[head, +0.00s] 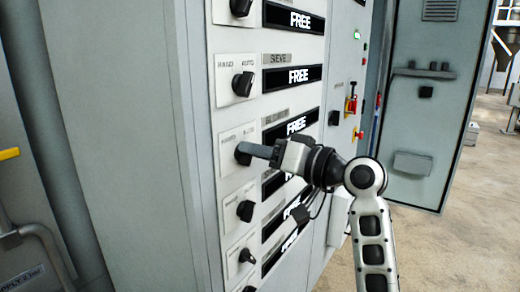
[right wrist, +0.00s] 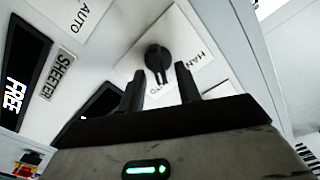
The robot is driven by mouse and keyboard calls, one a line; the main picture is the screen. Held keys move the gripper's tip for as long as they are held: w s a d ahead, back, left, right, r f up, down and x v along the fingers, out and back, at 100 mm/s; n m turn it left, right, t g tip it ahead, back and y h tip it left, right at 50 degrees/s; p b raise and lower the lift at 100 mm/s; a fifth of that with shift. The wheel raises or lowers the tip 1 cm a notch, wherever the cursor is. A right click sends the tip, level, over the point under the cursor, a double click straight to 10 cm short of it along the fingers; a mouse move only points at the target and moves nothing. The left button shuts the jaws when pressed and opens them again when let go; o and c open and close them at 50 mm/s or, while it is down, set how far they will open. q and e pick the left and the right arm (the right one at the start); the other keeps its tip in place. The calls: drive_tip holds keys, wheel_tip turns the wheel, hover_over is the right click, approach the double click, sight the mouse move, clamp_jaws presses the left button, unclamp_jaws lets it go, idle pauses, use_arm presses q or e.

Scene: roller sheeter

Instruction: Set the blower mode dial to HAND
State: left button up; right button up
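The blower mode dial (right wrist: 158,56) is a black knob on a white plate in the right wrist view. Its narrow pointer points down in that picture, towards partly hidden lettering ending in O; HAND is printed to its right. My right gripper (right wrist: 160,82) has its two dark fingers apart, with the knob seen between and just beyond their tips. Contact cannot be told. My left gripper is in neither view.
More dials sit above, such as the SIEVE dial (head: 243,84), and below (head: 245,210). A neighbouring SHEETER label (right wrist: 60,75) shows. A red-and-yellow switch (head: 351,104) is farther right. The floor (head: 450,250) is clear.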

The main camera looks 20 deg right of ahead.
clamp_jaws()
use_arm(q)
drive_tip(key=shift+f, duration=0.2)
use_arm(e)
drive_tip(key=shift+n, duration=0.3)
use_arm(q)
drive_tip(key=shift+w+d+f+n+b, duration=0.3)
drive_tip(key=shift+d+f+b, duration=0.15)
drive_tip(key=shift+b, duration=1.8)
use_arm(e)
drive_tip(key=shift+s+a+n, duration=0.1)
drive_tip(key=shift+a+n, duration=0.05)
drive_tip(key=shift+n, duration=1.75)
drive_tip(key=shift+s+a+n, duration=0.1)
drive_tip(key=shift+n, duration=1.8)
drive_tip(key=shift+s+a+n, duration=0.1)
drive_tip(key=shift+a+n, duration=0.05)
drive_tip(key=shift+n, duration=1.75)
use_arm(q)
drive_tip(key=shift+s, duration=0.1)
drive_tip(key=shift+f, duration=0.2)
use_arm(e)
unclamp_jaws()
